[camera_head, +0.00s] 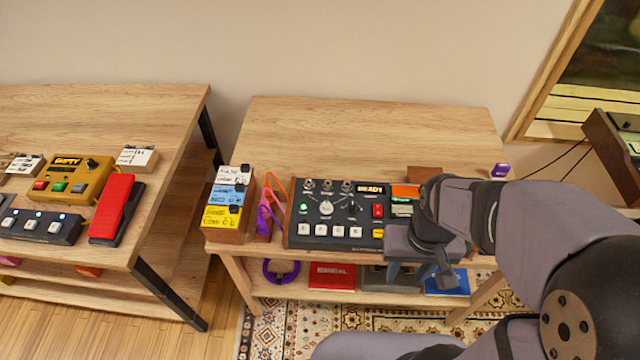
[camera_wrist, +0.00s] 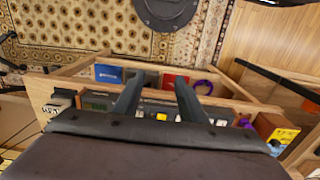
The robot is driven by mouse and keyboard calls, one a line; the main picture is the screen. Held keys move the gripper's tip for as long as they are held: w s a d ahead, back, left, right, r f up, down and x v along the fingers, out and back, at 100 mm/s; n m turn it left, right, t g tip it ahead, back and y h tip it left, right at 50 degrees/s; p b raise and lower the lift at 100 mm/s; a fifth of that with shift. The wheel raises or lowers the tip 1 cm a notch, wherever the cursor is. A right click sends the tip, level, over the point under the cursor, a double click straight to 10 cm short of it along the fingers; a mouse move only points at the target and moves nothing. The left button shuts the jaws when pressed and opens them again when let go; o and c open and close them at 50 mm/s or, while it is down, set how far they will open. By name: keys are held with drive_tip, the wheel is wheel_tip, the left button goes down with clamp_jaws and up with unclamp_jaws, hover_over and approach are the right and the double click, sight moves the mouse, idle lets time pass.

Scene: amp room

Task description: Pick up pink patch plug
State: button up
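The pink patch plug cannot be told apart clearly. In the head view, a pink-purple cable piece (camera_head: 265,214) hangs with an orange one at the small wooden rack left of the black control unit (camera_head: 332,213). A small purple bit (camera_wrist: 245,122) shows at the right in the wrist view and may be the same piece. My gripper (camera_head: 420,278) is over the front edge of the middle table, right of the rack and well apart from it. In the wrist view my gripper (camera_wrist: 157,95) has its two fingers apart with nothing between them. My arm hides the unit's right end.
A stack of labelled boxes (camera_head: 228,200) stands left of the rack. The lower shelf holds a purple ring (camera_head: 281,271), a red box (camera_head: 331,275) and a blue box (camera_head: 447,283). The back of the middle tabletop (camera_head: 370,125) is clear. Pedals crowd the left table.

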drive_tip(key=shift+o, duration=0.2)
drive_tip(key=n+t+y+b, duration=0.25)
drive_tip(key=n+b, duration=0.35)
drive_tip(key=b, duration=0.7)
approach(265, 203)
drive_tip(key=shift+h, duration=0.35)
drive_tip(key=d, duration=0.3)
drive_tip(key=s+d+f, duration=0.1)
drive_tip(key=d, duration=0.3)
drive_tip(key=s+d+f, duration=0.1)
drive_tip(key=d, duration=0.3)
drive_tip(key=shift+s+d+f, duration=0.1)
drive_tip(key=shift+s+f, duration=0.05)
drive_tip(key=shift+s, duration=0.05)
drive_tip(key=w+a+n+y+b, duration=0.1)
drive_tip(key=w+a+n+b, duration=0.2)
drive_tip(key=a, duration=0.9)
drive_tip(key=shift+t, duration=0.35)
drive_tip(key=shift+d+x, duration=0.2)
drive_tip(key=shift+x, duration=3.3)
drive_tip(key=shift+s+f, duration=0.1)
drive_tip(key=shift+s, duration=0.15)
